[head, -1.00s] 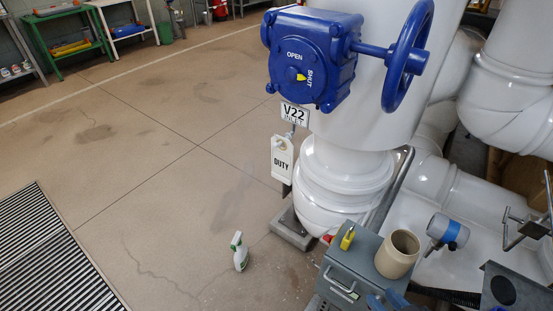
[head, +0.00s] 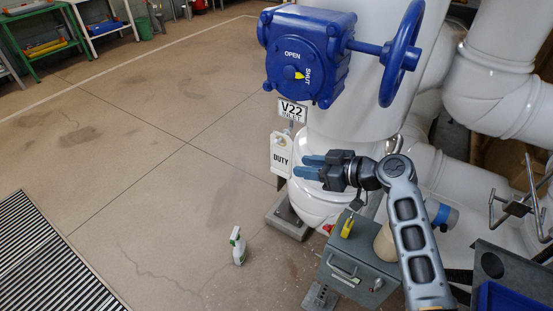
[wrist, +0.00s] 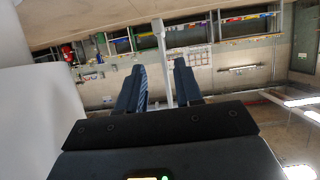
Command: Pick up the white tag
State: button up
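The white tag (head: 281,158), lettered DUTY, hangs in the head view below the V22 INLET plate (head: 292,111), beside the white pipe. It has a hole near its top. My gripper (head: 303,166) is just right of the tag, its two blue fingers pointing left towards it. The fingers are apart, with nothing clearly held between them. I cannot tell whether they touch the tag or how far in depth they are from it. In the wrist view the open fingers (wrist: 158,88) show with a pale thin post (wrist: 164,60) beyond or between them; the tag's face is not clear there.
A blue valve body (head: 308,55) with a handwheel (head: 402,52) is above my gripper. A grey box (head: 357,268) with a yellow padlock (head: 347,228) is below; my arm partly hides a beige cup (head: 384,243).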

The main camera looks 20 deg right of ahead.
aim_at(282, 170)
jog(key=x, duration=0.3)
jog(key=p+x, duration=0.1)
jog(key=x, duration=0.2)
jog(key=shift+w+a+r, duration=0.1)
jog(key=shift+w+a, duration=0.1)
jog(key=shift+a, duration=0.25)
jog(key=shift+w+a+f+p, duration=0.2)
jog(key=shift+w+f+p, duration=0.05)
jog(key=shift+w+p, duration=0.1)
grip_shut()
